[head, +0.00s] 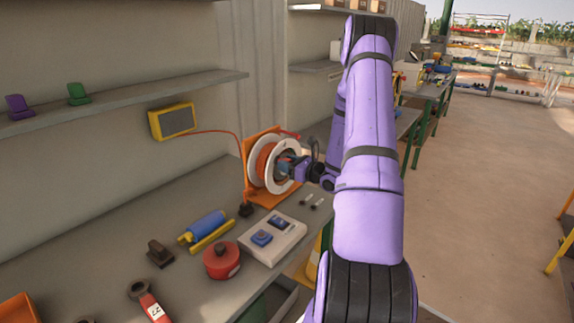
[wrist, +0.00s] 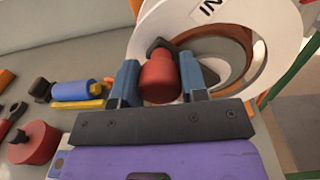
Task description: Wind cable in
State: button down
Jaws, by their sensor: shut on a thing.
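The cable reel has white flanges (head: 257,163) with orange cable (head: 266,160) between them and stands upright on an orange bracket (head: 250,150). A thin red cable (head: 225,133) runs from a yellow wall box (head: 173,121) to the reel. My gripper (head: 287,167) is at the reel's near face. In the wrist view, its blue fingers (wrist: 159,82) are shut on a red knob (wrist: 159,76) with a dark piece behind it. The white flange (wrist: 245,14) there carries a label reading "IN". The knob is mostly hidden in the head view.
On the bench lie a blue cylinder with a yellow base (head: 207,226), a red round canister (head: 222,261), a grey panel with blue parts (head: 272,240) and a dark block (head: 159,253). A shelf (head: 130,100) is above.

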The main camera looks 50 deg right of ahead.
jog(key=m, duration=0.1)
jog(key=d+r+m, duration=0.1)
jog(key=d+m, duration=0.1)
jog(key=m, duration=0.1)
jog(key=shift+d+r, duration=0.15)
jog(key=shift+r, duration=0.1)
jog(key=m, duration=0.1)
jog(key=d+m, duration=0.1)
jog(key=shift+w+d+r+m, duration=0.1)
jog(key=shift+d+r+m, duration=0.1)
jog(key=shift+m, duration=0.1)
jog(key=shift+d+r+m, duration=0.1)
jog(key=shift+d+m, duration=0.75)
jog(key=shift+m, duration=0.45)
jog(key=c, duration=0.7)
grip_release()
jog(key=shift+o, duration=0.2)
jog(key=s+d, duration=0.1)
jog(key=s, duration=0.9)
jog(key=shift+s+d+f, duration=0.15)
jog(key=shift+s+f, duration=0.05)
jog(key=shift+s, duration=0.1)
